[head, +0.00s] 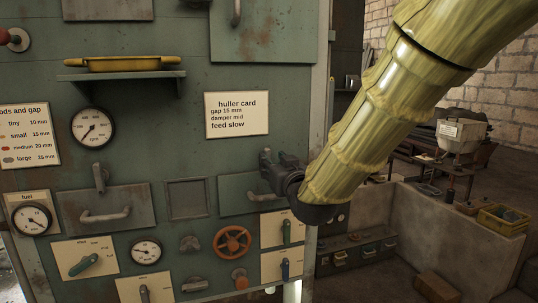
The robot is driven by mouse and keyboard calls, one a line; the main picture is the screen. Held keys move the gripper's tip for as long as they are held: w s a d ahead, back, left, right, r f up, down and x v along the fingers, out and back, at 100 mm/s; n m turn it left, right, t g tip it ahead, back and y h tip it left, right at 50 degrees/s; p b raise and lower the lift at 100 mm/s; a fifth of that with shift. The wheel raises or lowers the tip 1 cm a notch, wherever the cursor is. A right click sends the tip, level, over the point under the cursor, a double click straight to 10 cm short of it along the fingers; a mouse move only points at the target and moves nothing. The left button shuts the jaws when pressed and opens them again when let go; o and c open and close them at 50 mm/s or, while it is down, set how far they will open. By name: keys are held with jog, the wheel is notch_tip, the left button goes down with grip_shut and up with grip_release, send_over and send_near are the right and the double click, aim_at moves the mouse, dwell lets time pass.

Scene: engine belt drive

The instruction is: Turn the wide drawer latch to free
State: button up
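A wide grey drawer front (135,200) with a pale bar handle (105,215) is in the left half of the green panel. A grey latch lever (99,177) stands roughly upright at its top edge. A second drawer front (233,187), green, is at the right. No label shows which is the wide drawer. My gripper (265,165), dark, is in front of that right drawer's upper right part and points left at the panel. It hides what is behind it, so a latch there cannot be seen. Its finger opening and any contact cannot be told.
Gauges (93,127), an orange handwheel (232,243) and several levers crowd the panel. A shelf (120,76) with a yellow tray (122,64) juts out at upper left. My arm comes down from the upper right. Benches and a yellow crate (503,219) stand at the right.

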jog(key=shift+p+x, duration=0.75)
jog(key=shift+x, duration=1.35)
grip_shut()
